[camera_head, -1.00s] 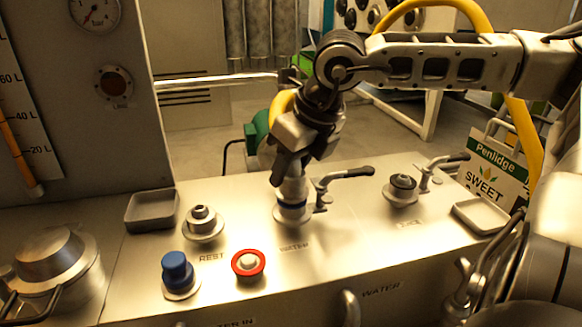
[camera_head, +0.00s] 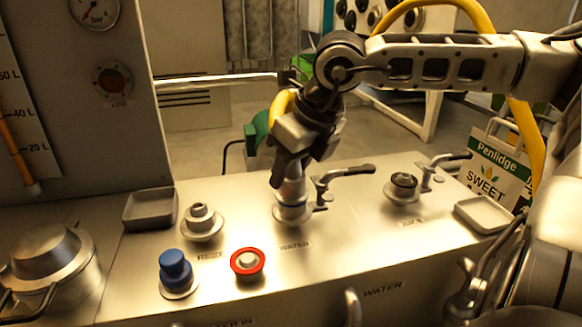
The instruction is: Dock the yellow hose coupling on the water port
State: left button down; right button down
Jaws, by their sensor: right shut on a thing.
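The water port (camera_head: 292,212) is a round metal fitting with a flange on the steel deck, beside the "WATER" label. My right gripper (camera_head: 289,178) comes down from above and is shut on the hose coupling (camera_head: 291,190), a metal cylinder directly over the port. The coupling looks upright and in line with the port; whether it is fully seated I cannot tell. The yellow hose (camera_head: 281,106) shows behind the gripper and again at the upper right. A lever handle (camera_head: 345,172) stands just right of the port. My left gripper is not in view.
A rest post (camera_head: 201,219), a blue cap (camera_head: 175,268) and a red-ringed fitting (camera_head: 248,262) stand on the deck to the left. A second port (camera_head: 403,188) with its own lever is at the right. Shallow trays (camera_head: 150,208) (camera_head: 484,214) sit near both ends.

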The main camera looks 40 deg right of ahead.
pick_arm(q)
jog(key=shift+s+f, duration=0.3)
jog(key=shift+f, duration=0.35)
pick_arm(e)
jog(key=shift+f, duration=0.25)
jog(key=c, duration=1.1)
grip_release()
jog(key=shift+p+v, duration=1.15)
jog(key=shift+v, duration=1.9)
pick_arm(q)
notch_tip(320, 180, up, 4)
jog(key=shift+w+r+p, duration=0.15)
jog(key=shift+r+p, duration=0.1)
jog(key=shift+p, duration=0.4)
pick_arm(e)
jog(key=v, duration=0.5)
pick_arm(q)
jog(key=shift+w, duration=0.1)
